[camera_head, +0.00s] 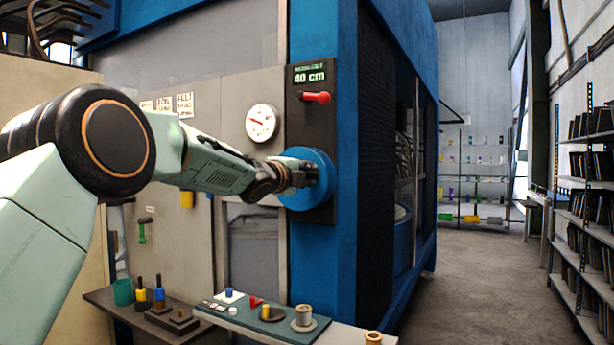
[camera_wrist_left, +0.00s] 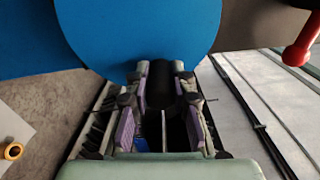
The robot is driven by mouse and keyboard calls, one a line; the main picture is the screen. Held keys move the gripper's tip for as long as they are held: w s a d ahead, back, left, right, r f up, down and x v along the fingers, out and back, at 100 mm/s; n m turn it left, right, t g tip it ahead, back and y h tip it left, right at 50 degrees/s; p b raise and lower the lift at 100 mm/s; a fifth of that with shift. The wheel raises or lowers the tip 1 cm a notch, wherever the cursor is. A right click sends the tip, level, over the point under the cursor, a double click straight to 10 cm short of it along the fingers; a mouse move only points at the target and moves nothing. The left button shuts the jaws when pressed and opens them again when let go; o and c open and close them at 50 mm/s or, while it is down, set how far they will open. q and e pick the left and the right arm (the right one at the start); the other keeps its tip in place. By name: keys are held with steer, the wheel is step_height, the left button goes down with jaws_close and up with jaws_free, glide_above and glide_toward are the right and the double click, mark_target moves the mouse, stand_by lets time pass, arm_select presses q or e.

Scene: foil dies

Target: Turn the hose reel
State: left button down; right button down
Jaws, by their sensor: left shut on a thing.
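The hose reel is a blue disc (camera_head: 314,157) on a dark upright panel (camera_head: 312,122) of the blue machine. It fills the upper middle of the left wrist view (camera_wrist_left: 140,30). A black knob (camera_wrist_left: 160,82) stands out from the disc near its lower edge in that view. My left gripper (camera_head: 304,174) is shut on this knob, with one finger on each side of it (camera_wrist_left: 160,92). The gripper hides part of the disc in the head view. A display (camera_head: 309,75) above reads 40 cm. My right gripper is not in view.
A red lever (camera_head: 316,97) sits above the reel, also seen at the wrist view's upper right (camera_wrist_left: 303,45). A round gauge (camera_head: 261,122) is to the left. A low bench (camera_head: 270,330) with spools and small parts stands below. The floor at right is clear.

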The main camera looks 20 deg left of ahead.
arm_select(q)
steer(key=shift+a+r, duration=0.1)
steer(key=shift+r, duration=0.2)
steer(key=c, duration=1.6)
jaws_free()
steer(key=o, duration=0.4)
steer(key=shift+w+a+f, duration=0.15)
steer(key=shift+w+f, duration=0.1)
steer(key=shift+f, duration=0.1)
steer(key=shift+o, duration=0.2)
steer(key=shift+s+r, duration=0.15)
steer(key=shift+s, duration=0.55)
steer(key=s, duration=1.1)
steer(key=shift+a, duration=0.3)
steer(key=shift+w, duration=0.1)
